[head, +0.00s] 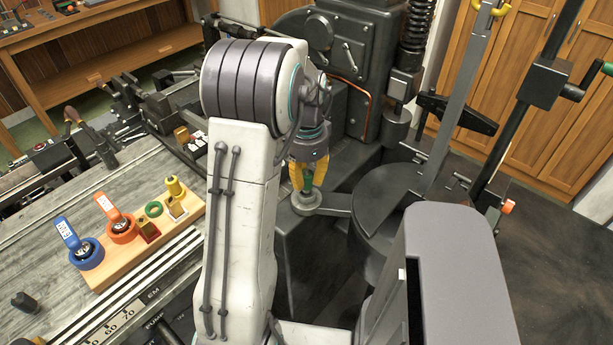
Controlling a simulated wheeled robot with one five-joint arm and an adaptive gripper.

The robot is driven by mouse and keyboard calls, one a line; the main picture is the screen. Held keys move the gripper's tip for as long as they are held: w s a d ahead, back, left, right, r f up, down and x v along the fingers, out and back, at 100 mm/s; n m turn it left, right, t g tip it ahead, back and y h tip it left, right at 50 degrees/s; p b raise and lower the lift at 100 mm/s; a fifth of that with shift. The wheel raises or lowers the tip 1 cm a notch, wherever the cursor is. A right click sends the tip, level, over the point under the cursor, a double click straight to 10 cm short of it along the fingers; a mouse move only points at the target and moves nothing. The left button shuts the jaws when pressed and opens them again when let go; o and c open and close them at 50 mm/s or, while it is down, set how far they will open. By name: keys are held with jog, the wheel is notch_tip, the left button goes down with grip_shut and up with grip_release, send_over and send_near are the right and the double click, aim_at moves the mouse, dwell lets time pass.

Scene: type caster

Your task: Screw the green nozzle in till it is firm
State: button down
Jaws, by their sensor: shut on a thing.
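The green nozzle (308,181) stands upright at a round grey fitting (306,202) on the dark machine, to the right of the wooden board. Only a small part of it shows between the fingers. My gripper (308,185) has yellow fingers that point down and are shut on the nozzle from both sides. The lower end of the nozzle meets the top of the fitting. How deep it sits, and its thread, cannot be seen from here.
A wooden board (125,268) at the left holds blue, orange, green and yellow parts. The dark machine column (355,80) rises behind my gripper. A round dark pot (392,215) stands right of the fitting, with a grey lever (462,85) above it.

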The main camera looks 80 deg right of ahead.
aim_at(307, 173)
jog(key=shift+f+b, duration=0.5)
jog(key=shift+f, duration=0.2)
jog(key=c, duration=1)
grip_release()
jog(key=shift+r, duration=0.15)
notch_tip(307, 173, up, 12)
jog(key=shift+f, duration=0.1)
